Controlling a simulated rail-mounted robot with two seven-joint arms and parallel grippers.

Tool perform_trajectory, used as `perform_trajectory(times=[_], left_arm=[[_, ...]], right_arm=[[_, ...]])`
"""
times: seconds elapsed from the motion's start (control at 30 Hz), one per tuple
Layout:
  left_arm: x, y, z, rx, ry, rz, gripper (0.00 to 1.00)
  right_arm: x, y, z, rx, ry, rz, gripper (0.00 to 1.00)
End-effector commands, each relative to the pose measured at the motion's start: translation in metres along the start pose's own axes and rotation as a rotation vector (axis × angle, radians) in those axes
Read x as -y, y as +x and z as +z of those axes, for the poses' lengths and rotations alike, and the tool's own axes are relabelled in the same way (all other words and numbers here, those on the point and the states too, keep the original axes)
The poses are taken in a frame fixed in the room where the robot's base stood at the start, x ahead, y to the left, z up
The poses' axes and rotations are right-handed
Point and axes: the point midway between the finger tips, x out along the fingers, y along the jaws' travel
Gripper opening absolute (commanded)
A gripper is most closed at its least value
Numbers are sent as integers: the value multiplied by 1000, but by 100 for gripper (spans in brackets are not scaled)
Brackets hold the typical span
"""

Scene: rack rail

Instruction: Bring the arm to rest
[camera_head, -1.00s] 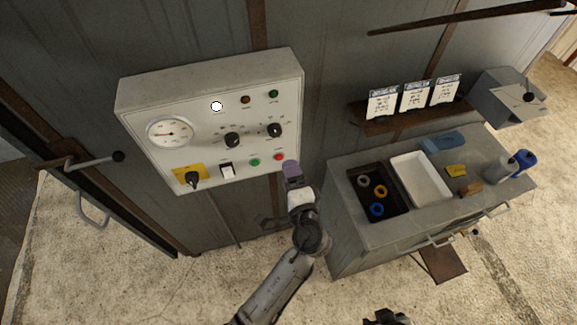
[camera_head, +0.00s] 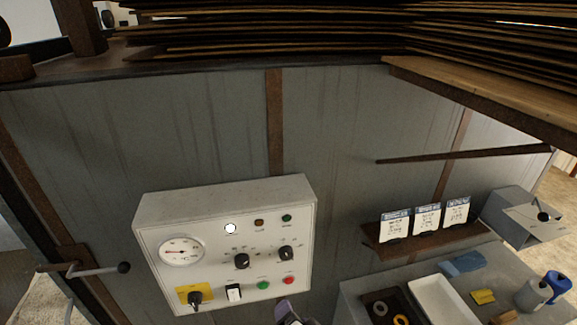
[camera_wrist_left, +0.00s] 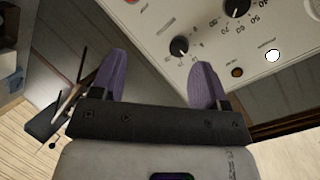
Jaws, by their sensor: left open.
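My left gripper (camera_head: 290,314) shows only as a small purple tip at the bottom edge of the head view, just below the control panel (camera_head: 222,212). In the left wrist view its two purple fingers (camera_wrist_left: 160,80) stand wide apart with nothing between them. The panel's face, with a black knob (camera_wrist_left: 180,46) and an orange lamp (camera_wrist_left: 237,72), shows beyond the fingers there. I cannot tell the exact gap between fingers and panel. The rest of the left arm lies below the head view. My right gripper is not in view.
At right stand a bench (camera_head: 350,294) with a black tray (camera_head: 372,297) and a white tray (camera_head: 462,318), a card shelf (camera_head: 372,246) and a grey box (camera_head: 525,222). A lever (camera_head: 97,269) sticks out at left. Stacked boards (camera_head: 270,40) lie overhead.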

Motion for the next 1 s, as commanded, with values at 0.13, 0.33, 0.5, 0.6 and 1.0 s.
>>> perform_trajectory(times=[0.13,0.33,0.5,0.6,1.0], left_arm=[[31,-12,20,40,-293,199,68],[46,-46,102,130,-569,470,68],[48,-85,193,219,-662,565,68],[46,-104,245,307,-668,554,68],[-6,-167,361,607,-580,613,68]], right_arm=[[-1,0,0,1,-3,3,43],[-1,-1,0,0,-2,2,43],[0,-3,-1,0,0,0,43],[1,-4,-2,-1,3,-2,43],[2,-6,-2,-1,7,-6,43]])
